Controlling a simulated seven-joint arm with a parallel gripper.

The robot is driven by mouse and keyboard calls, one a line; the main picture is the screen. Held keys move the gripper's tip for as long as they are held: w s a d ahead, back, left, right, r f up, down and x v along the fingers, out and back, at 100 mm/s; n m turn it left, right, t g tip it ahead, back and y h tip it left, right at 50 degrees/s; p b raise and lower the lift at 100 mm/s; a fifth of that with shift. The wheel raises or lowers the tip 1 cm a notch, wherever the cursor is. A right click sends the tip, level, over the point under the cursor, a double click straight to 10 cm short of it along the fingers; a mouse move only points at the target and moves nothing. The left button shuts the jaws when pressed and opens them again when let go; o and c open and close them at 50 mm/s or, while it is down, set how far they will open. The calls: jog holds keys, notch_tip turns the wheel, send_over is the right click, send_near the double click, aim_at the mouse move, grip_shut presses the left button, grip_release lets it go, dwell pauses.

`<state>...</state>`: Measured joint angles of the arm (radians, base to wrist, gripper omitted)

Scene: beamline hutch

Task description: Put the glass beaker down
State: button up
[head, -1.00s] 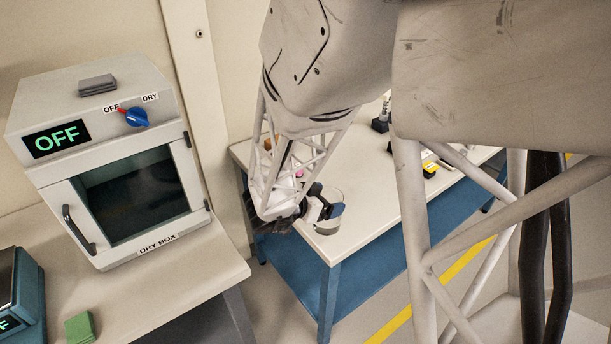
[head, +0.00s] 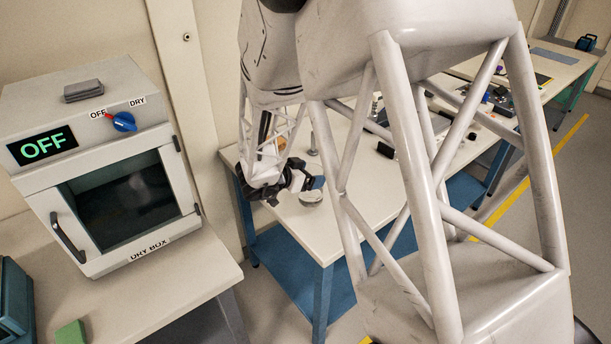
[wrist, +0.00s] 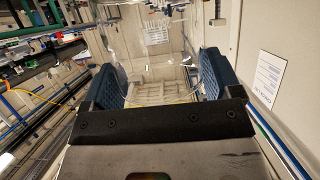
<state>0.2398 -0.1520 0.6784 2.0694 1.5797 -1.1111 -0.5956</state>
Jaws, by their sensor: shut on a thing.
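My gripper (head: 312,182) is over the left part of the white-topped table in the head view. It is shut on the clear glass beaker (head: 311,199), whose lower part shows as a pale round shape just below the fingers. Whether the beaker's base touches the tabletop (head: 300,232) or hangs a little above it I cannot tell. In the wrist view my two blue finger pads (wrist: 160,80) stand apart, with faint see-through glass between them.
The dry box (head: 125,195) reads OFF, with its door shut, on the left bench (head: 150,290). A green block (head: 71,333) lies in front. Several small items, including a dark one (head: 386,150), stand farther along the table. The table's near left corner is bare.

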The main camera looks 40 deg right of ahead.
aim_at(309, 166)
jog(key=shift+w+d+f, duration=0.1)
jog(key=shift+w+d, duration=0.35)
jog(key=shift+w, duration=0.4)
jog(key=shift+w+d+f, duration=0.1)
jog(key=shift+w+d, duration=0.35)
jog(key=shift+w, duration=0.4)
jog(key=shift+f, duration=1.7)
jog(key=shift+f, duration=0.1)
jog(key=o, duration=1.2)
jog(key=shift+v, duration=6.05)
